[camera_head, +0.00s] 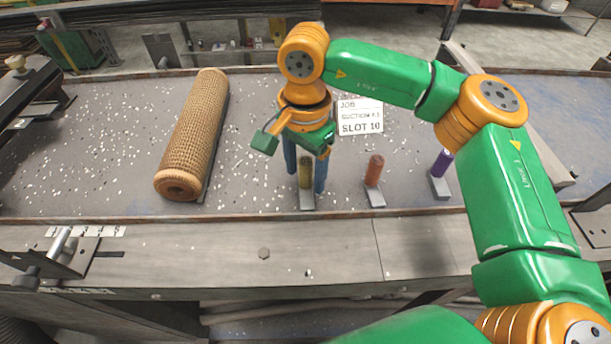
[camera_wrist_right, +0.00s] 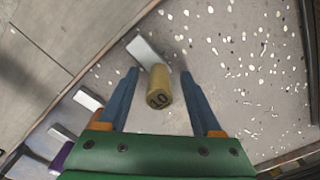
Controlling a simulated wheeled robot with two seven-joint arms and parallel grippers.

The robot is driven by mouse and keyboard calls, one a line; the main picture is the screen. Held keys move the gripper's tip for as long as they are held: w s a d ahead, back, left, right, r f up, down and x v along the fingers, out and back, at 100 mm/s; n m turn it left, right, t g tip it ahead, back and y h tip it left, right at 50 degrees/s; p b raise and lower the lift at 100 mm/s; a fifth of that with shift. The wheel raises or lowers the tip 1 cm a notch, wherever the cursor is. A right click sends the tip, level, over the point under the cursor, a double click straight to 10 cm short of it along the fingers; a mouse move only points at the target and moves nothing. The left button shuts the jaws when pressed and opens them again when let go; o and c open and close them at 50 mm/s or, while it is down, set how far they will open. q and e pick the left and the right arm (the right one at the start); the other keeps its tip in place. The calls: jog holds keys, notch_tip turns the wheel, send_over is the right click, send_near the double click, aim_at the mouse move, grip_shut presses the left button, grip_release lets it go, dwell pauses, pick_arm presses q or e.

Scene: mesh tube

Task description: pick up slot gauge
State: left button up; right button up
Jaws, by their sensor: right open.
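The yellow slot gauge (camera_head: 306,172) stands upright on a small grey base at the table's near side. In the right wrist view the gauge (camera_wrist_right: 160,84) shows the number 10 on its end. My right gripper (camera_head: 306,184) is open, with its two blue fingers pointing down on either side of the gauge. In the right wrist view the fingers of the right gripper (camera_wrist_right: 159,74) flank the gauge, with a visible gap on each side. An orange-red gauge (camera_head: 374,170) and a purple gauge (camera_head: 442,162) stand to the right on their own bases. My left gripper is out of view.
A brown mesh tube (camera_head: 193,135) lies on the left of the speckled table (camera_head: 110,125). A white card (camera_head: 360,116) reading JOB and SLOT 10 is behind the gauges. A raised edge (camera_head: 240,218) runs along the near side. A metal bracket (camera_head: 62,258) stands at front left.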

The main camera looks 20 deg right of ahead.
jog(key=shift+s, duration=0.1)
grip_shut()
jog(key=shift+r, duration=0.1)
